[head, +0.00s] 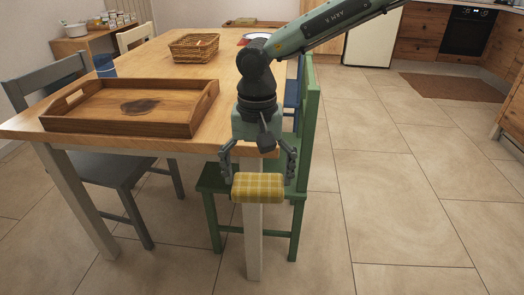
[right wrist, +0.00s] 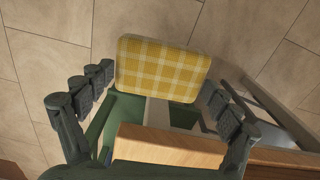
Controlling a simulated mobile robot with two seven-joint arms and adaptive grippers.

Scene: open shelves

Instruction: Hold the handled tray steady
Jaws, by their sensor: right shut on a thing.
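The handled wooden tray (head: 180,128) rests flat on the near left part of the wooden table, with a dark round patch (head: 139,106) on its floor. My right gripper (head: 259,178) is away from the tray, to its right, at the table's near right corner. It is shut on a yellow checked block (head: 258,188), soft-looking and rounded, held just off the table edge above the floor. The yellow checked block also fills the top middle of the right wrist view (right wrist: 162,68), between the fingers. My left gripper is not in view, and nothing of mine touches the tray.
The wooden table (head: 185,75) also bears a wicker basket (head: 194,46) farther back. A green chair (head: 305,130) stands close behind my right gripper. A grey chair (head: 60,85) stands at the left.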

